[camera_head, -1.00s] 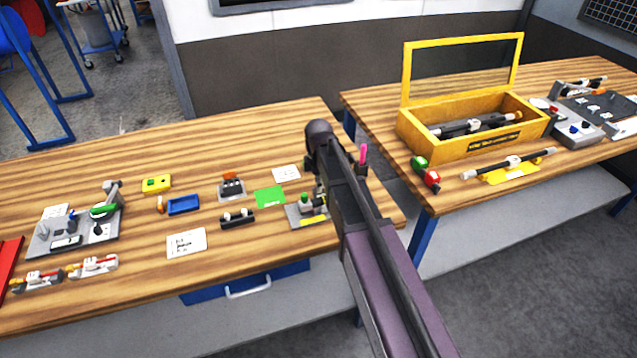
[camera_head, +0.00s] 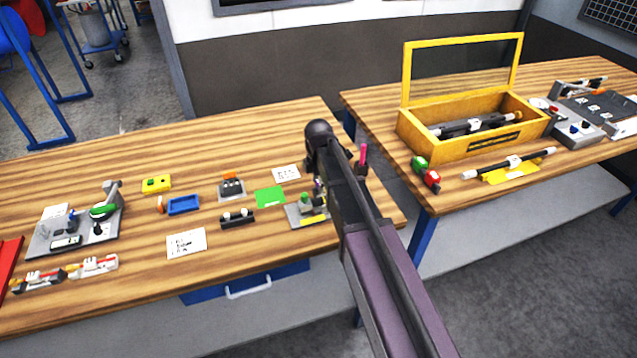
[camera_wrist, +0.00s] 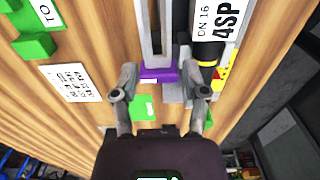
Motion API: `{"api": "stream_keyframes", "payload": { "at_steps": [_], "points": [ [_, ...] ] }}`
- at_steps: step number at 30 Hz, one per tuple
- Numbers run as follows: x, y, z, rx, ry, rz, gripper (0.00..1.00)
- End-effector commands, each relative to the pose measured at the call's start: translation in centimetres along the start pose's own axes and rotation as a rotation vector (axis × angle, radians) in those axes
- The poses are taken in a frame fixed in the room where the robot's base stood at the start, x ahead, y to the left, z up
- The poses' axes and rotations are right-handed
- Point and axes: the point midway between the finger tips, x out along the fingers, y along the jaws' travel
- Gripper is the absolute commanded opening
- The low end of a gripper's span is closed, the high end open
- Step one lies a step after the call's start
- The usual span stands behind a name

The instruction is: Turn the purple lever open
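The purple lever (camera_wrist: 159,75) shows in the wrist view as a short purple piece at the end of a grey bar. It lies between the two fingers of my gripper (camera_wrist: 158,80), which are spread apart, with a visible gap on each side. In the head view, my arm covers most of the gripper and part of the grey fixture (camera_head: 296,216) at the right end of the near bench. Only a small purple bit shows there beside the arm. I cannot tell the lever's exact angle.
A black pipe with a white "DN 16 4SP" label (camera_wrist: 217,22) runs close to the right finger. A green card (camera_head: 270,196), a small black block (camera_head: 238,218) and a blue tray (camera_head: 184,204) lie left of the fixture. A yellow open-lidded box (camera_head: 462,148) stands on the right bench.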

Motion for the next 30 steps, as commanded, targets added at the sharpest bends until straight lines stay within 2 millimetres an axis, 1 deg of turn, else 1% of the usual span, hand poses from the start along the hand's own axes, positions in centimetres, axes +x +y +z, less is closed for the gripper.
{"api": "stream_keyframes", "payload": {
  "at_steps": [19, 25, 30],
  "points": [
    [-0.02, 0.11, 0.02, 0.023, 0.000, 0.003, 0.83],
    [-0.02, 0.11, 0.02, 0.094, 0.000, 0.003, 0.83],
    [-0.02, 0.11, 0.02, 0.192, 0.000, 0.003, 0.83]
  ]
}}
